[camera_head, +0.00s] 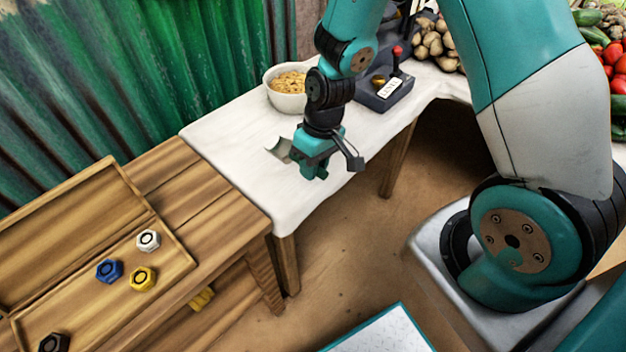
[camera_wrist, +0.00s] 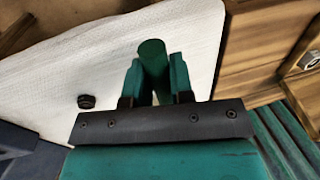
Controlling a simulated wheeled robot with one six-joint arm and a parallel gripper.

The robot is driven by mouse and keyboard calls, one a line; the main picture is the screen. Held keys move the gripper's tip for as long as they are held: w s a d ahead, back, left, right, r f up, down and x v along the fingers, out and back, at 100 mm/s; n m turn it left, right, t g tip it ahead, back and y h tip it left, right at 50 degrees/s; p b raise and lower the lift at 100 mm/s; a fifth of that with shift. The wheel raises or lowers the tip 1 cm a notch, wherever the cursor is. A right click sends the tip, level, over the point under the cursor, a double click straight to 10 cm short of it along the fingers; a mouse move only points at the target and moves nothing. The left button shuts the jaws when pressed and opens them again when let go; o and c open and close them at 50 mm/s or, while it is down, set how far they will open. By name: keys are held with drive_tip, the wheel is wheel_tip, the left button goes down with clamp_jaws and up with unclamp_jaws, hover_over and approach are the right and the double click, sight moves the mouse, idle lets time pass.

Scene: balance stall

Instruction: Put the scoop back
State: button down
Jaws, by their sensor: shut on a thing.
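My gripper (camera_head: 314,168) is over the white-covered table (camera_head: 238,134), near its front edge. It is shut on the scoop (camera_head: 280,149), whose greyish scoop part sticks out to the left of the fingers in the head view. In the wrist view, the scoop's green round handle (camera_wrist: 152,58) stands between the two green fingers. The scoop part is hidden there. The scoop seems to be held above the cloth, but the exact gap cannot be told. A white bowl (camera_head: 286,102) of yellowish pieces stands behind the gripper, apart from it.
A dark scale-like device (camera_head: 383,92) with a red knob stands right of the bowl. A wooden bench (camera_head: 228,200) at left bears a tray (camera_head: 180,262) with several hexagonal weights. A small dark round thing (camera_wrist: 86,101) lies on the cloth. Potatoes (camera_head: 434,42) are at the back.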

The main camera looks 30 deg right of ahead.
drive_tip(key=shift+d+x, duration=0.25)
drive_tip(key=shift+x, duration=0.85)
drive_tip(key=shift+d+x, duration=0.2)
drive_tip(key=shift+x, duration=0.95)
drive_tip(key=shift+w+f, duration=0.15)
drive_tip(key=shift+f+b, duration=0.15)
drive_tip(key=shift+b, duration=0.15)
drive_tip(key=c, duration=1)
unclamp_jaws()
